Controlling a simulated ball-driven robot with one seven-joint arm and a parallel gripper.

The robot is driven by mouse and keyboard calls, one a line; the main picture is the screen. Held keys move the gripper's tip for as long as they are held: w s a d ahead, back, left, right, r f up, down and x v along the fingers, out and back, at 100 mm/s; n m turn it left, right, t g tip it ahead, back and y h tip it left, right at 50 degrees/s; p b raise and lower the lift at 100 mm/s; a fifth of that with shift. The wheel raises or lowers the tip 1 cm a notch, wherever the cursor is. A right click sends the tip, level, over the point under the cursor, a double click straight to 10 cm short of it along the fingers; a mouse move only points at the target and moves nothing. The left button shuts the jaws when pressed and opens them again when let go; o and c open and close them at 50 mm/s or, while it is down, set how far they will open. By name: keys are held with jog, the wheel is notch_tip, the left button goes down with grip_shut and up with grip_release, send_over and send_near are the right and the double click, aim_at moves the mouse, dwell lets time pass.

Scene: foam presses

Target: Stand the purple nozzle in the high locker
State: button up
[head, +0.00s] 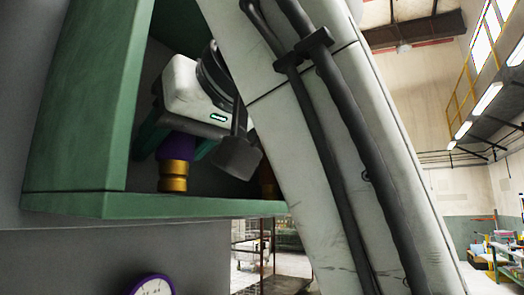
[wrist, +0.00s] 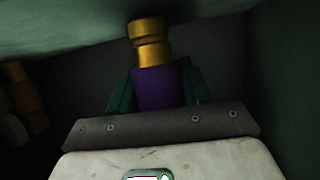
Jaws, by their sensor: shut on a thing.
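The purple nozzle (head: 176,160) has a purple body and a gold end. In the head view it is inside the green high locker (head: 180,206), upright with its gold end down, at or just above the locker floor; I cannot tell whether it touches. My gripper (head: 163,143) is inside the locker, its teal fingers shut around the purple body. In the wrist view the nozzle (wrist: 157,85) stands between the teal fingers (wrist: 157,90), its gold end pointing away from the gripper. My white arm covers the locker's right part.
Another gold-coloured object (head: 267,180) stands in the locker to the right, partly behind my arm; it also shows at the left of the wrist view (wrist: 27,95). A purple-rimmed round dial (head: 152,286) is on the grey wall below. A wire rack stands beneath the locker.

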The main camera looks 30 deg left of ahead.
jog(key=shift+f, duration=0.15)
jog(key=o, duration=1.3)
jog(key=b+v, duration=0.3)
jog(key=v, duration=0.8)
jog(key=shift+f, duration=0.15)
